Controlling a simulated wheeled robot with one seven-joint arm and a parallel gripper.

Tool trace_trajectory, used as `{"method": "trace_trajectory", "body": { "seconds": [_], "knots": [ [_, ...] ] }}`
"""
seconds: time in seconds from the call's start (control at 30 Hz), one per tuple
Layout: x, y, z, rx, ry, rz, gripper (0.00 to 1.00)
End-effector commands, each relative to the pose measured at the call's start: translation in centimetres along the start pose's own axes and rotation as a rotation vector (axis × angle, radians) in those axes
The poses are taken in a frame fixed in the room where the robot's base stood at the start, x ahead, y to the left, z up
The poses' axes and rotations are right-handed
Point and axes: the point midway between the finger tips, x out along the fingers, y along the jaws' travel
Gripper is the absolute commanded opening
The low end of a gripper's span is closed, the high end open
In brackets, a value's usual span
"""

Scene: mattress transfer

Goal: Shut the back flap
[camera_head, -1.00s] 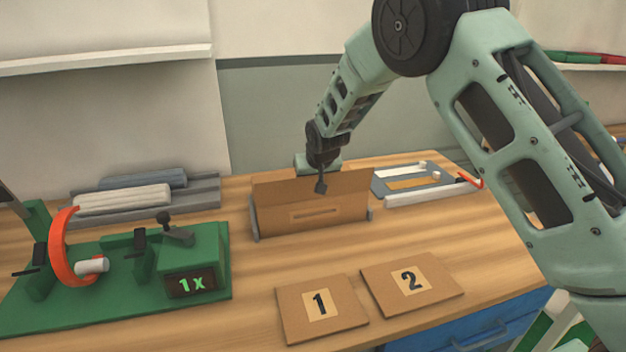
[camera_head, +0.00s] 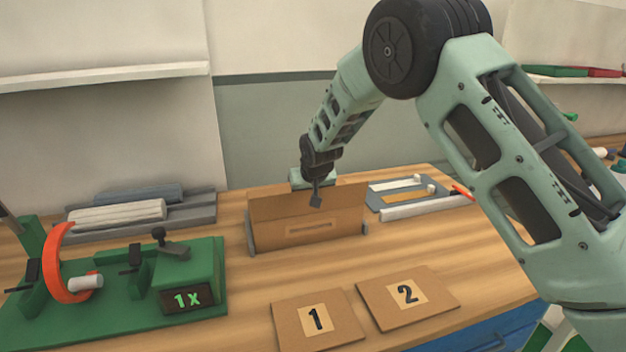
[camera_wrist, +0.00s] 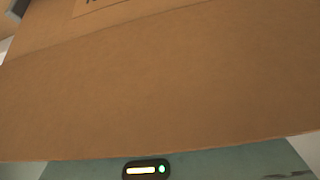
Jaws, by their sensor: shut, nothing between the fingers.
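The cardboard box (camera_head: 345,228) stands on the wooden table, with a slot in its front wall. The back flap (camera_head: 268,207) appears as a brown panel standing up along the box's rear; its exact angle is hard to tell. My gripper (camera_head: 316,200) is shut and empty, pointing down at the flap's middle, with its tip overlapping the flap in the head view. I cannot tell whether it touches. In the wrist view a broad cardboard surface (camera_wrist: 160,90), probably the flap, fills most of the picture; the fingertips do not show there.
Grey holders flank the box. Cards marked 1 (camera_head: 300,336) and 2 (camera_head: 440,290) lie in front. A green fixture (camera_head: 110,300) with an orange ring stands left, a grey tray with rolls (camera_head: 120,213) behind it. A grey-white frame (camera_head: 410,211) lies to the right.

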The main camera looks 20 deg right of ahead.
Motion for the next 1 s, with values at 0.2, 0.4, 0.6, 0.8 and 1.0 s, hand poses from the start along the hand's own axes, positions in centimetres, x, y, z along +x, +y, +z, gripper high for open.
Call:
{"method": "trace_trajectory", "body": {
  "seconds": [0.2, 0.4, 0.6, 0.8, 1.0],
  "knots": [
    [-3.6, 0.1, -0.6, 0.001, 0.027, -0.002, 0.00],
    [-8.6, 0.0, -0.2, 0.002, 0.019, -0.003, 0.00],
    [-13.2, 0.0, 0.1, 0.000, 0.013, -0.003, 0.00],
    [-16.4, 0.0, 0.3, 0.000, 0.008, -0.002, 0.00],
    [-17.8, 0.0, 0.5, 0.001, 0.004, -0.001, 0.00]
  ]
}}
